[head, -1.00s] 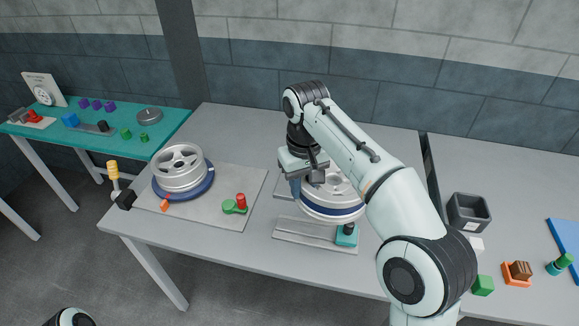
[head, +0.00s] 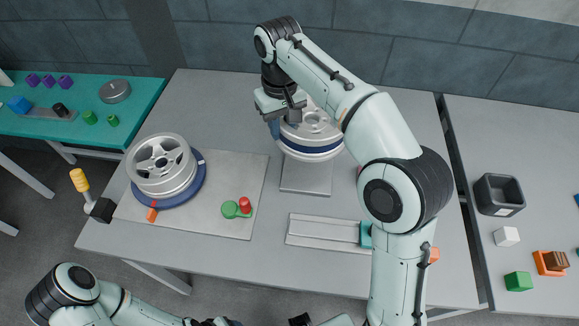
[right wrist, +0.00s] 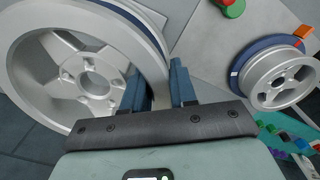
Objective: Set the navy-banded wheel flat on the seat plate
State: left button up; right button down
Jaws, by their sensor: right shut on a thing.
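My right gripper (head: 286,122) is shut on the rim of the navy-banded wheel (head: 318,153), a silver spoked wheel with a navy stripe around its side. In the right wrist view the two dark blue fingers (right wrist: 159,88) straddle the rim of this wheel (right wrist: 88,82). In the head view the wheel is face up, roughly level, and overlaps the far end of a grey plate (head: 306,178), which I take for the seat plate. Its far part is hidden, and any contact is unclear. My left arm shows at the bottom left; its gripper is not clearly visible.
A second silver wheel (head: 160,165) sits on a navy disc (head: 190,196) on a grey mat (head: 235,172), beside red and green pieces (head: 238,207). A grooved plate (head: 322,231) lies in front. A dark bin (head: 498,194) stands on the right table.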

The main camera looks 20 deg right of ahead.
aim_at(282, 141)
pick_arm(q)
jog(key=shift+s+f+b, duration=0.45)
jog(key=shift+f+b, duration=0.15)
jog(key=shift+f, duration=0.2)
jog(key=shift+s+f+b, duration=0.5)
jog(key=shift+f+b, duration=0.05)
jog(key=shift+f, duration=0.25)
jog(key=shift+s+f+b, duration=0.45)
jog(key=shift+f+b, duration=0.15)
jog(key=shift+f, duration=0.2)
pick_arm(e)
jog(key=shift+s+f, duration=0.1)
jog(key=shift+f, duration=8.4)
jog(key=shift+f, duration=0.1)
jog(key=c, duration=0.9)
grip_release()
pick_arm(q)
jog(key=r+p, duration=0.1)
jog(key=w+r+p, duration=0.1)
jog(key=shift+w+r, duration=0.2)
jog(key=shift+r, duration=0.2)
pick_arm(e)
notch_tip(282, 141, up, 12)
jog(key=shift+r, duration=0.1)
